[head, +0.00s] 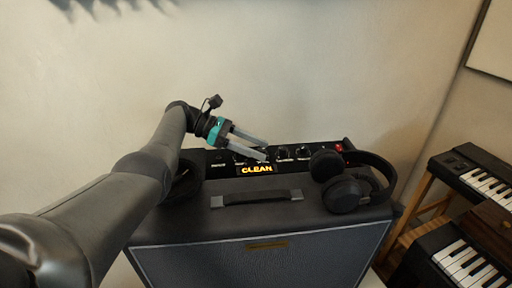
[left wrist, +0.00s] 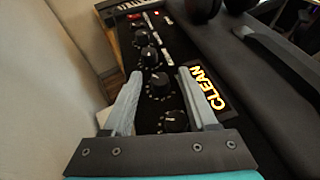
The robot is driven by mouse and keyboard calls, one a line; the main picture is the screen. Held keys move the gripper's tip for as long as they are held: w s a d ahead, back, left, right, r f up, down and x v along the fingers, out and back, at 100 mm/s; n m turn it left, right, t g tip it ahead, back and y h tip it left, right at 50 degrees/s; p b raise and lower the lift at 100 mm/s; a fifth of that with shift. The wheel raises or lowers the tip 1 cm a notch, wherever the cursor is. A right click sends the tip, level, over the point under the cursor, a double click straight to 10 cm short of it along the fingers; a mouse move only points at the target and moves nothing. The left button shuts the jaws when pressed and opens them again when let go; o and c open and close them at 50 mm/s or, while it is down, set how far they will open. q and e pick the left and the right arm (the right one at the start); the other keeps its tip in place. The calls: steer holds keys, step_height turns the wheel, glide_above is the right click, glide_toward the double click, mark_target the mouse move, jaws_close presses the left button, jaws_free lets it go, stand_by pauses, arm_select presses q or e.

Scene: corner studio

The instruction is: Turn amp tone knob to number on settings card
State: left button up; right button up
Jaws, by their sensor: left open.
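The amp (head: 262,247) is a dark cabinet with a black control panel along its back edge. A lit CLEAN sign (head: 257,169) is on the panel and also shows in the left wrist view (left wrist: 204,88). My left gripper (head: 265,150) is open over the panel. In the left wrist view its fingers (left wrist: 160,75) lie either side of a black knob (left wrist: 159,86); contact cannot be told. Another knob (left wrist: 175,121) is nearer the palm, and several more run away beyond the fingertips. Knob labels are too small to read. I cannot make out a settings card. My right gripper is out of view.
Black headphones (head: 352,183) rest on the amp's right side. A carry handle (head: 257,197) crosses its top. A dark coiled item (head: 184,182) lies at the left, partly behind my arm. Keyboards (head: 468,258) stand at right. A bare wall (head: 270,70) rises behind.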

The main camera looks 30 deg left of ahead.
mark_target(230, 153)
arm_select(q)
steer(key=shift+a, duration=0.1)
steer(key=b+v, duration=0.1)
steer(key=v, duration=0.4)
steer(key=shift+s+a, duration=0.1)
steer(key=shift+b+v, duration=0.5)
steer(key=shift+v, duration=0.6)
steer(key=shift+r, duration=0.1)
steer(key=shift+r, duration=0.1)
